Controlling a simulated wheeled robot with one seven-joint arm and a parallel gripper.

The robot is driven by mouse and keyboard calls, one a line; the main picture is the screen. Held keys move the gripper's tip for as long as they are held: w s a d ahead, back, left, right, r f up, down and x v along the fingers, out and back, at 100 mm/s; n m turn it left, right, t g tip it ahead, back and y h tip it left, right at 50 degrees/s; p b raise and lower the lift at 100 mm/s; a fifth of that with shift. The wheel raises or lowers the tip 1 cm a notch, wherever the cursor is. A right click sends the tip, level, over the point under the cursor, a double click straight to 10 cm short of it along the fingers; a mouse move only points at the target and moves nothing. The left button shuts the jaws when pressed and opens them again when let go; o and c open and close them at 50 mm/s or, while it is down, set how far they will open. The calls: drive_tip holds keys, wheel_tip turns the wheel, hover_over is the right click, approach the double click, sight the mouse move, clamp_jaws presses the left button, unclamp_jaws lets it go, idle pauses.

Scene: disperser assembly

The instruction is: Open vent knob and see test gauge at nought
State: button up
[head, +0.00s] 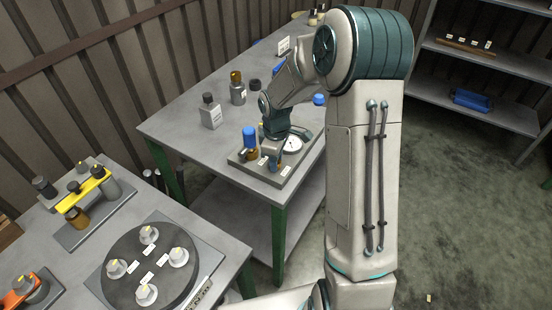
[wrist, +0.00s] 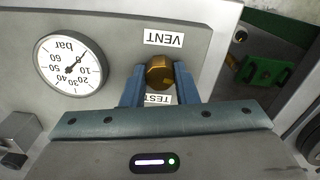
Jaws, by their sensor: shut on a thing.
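The brass vent knob (wrist: 160,72) sits between the two blue fingers of my gripper (wrist: 159,84) in the wrist view. The fingers are shut on its sides. A VENT label (wrist: 163,38) lies above the knob, upside down, and a TEST label (wrist: 158,99) shows partly between the fingers. The white test gauge (wrist: 74,66) is left of the knob, marked in bar. Its needle points to the upper right, near the 0 mark. In the head view the gauge (head: 292,144) stands beside my gripper (head: 270,161) on the bench plate; the knob is not clear there.
A blue-capped bottle (head: 249,141) stands close left of my gripper. A front table holds a round dark turntable (head: 125,256) with several knobs. A green part (wrist: 265,72) shows at right in the wrist view.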

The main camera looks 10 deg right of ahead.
drive_tip(key=shift+r, duration=0.1)
idle(0.4)
drive_tip(key=o, duration=1)
wheel_tip(320, 180, up, 14)
drive_tip(key=shift+b, duration=0.35)
drive_tip(key=s+r+m+t, duration=0.3)
drive_tip(key=s+m, duration=0.8)
drive_tip(key=s, duration=1.2)
drive_tip(key=shift+s, duration=0.2)
